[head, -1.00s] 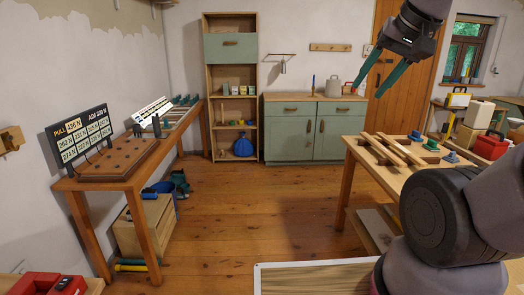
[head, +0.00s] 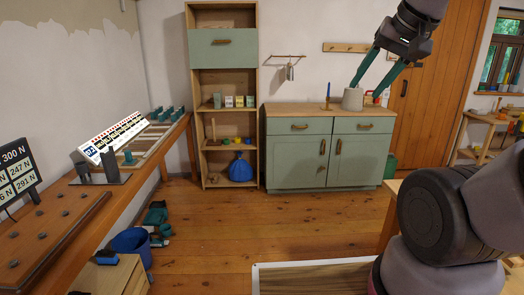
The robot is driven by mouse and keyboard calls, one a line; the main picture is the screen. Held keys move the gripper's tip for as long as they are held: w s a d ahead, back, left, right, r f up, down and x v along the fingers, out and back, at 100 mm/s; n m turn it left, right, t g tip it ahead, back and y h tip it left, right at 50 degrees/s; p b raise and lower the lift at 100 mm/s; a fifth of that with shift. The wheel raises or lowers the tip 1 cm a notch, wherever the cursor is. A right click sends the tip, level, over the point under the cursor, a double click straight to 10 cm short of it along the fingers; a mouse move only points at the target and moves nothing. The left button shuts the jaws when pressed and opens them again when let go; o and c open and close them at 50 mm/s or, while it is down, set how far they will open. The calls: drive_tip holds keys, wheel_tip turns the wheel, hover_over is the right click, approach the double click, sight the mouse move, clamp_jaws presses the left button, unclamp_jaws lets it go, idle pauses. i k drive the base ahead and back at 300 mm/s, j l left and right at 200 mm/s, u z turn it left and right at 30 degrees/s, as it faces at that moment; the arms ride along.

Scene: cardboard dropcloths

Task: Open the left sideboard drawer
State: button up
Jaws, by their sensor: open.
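The green sideboard (head: 328,172) stands against the back wall with a wooden top. Its left drawer (head: 299,126) is shut and has a brown horizontal handle (head: 299,127). The right drawer (head: 364,126) beside it is shut too, and so are the two doors below. My gripper (head: 367,88) is open and empty, with green fingers pointing down and left. In the picture it overlaps the area above the sideboard's right side, well off the left drawer's handle; it touches nothing that I can see.
A tall shelf (head: 222,160) stands left of the sideboard. A long workbench (head: 88,195) runs along the left wall, with a blue bucket (head: 132,243) beside it. A table corner (head: 392,190) shows at right, partly behind my arm. The wooden floor (head: 250,222) before the sideboard is clear.

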sight(275, 126)
drive_tip(key=i, duration=4.1)
drive_tip(key=l+z, duration=0.05)
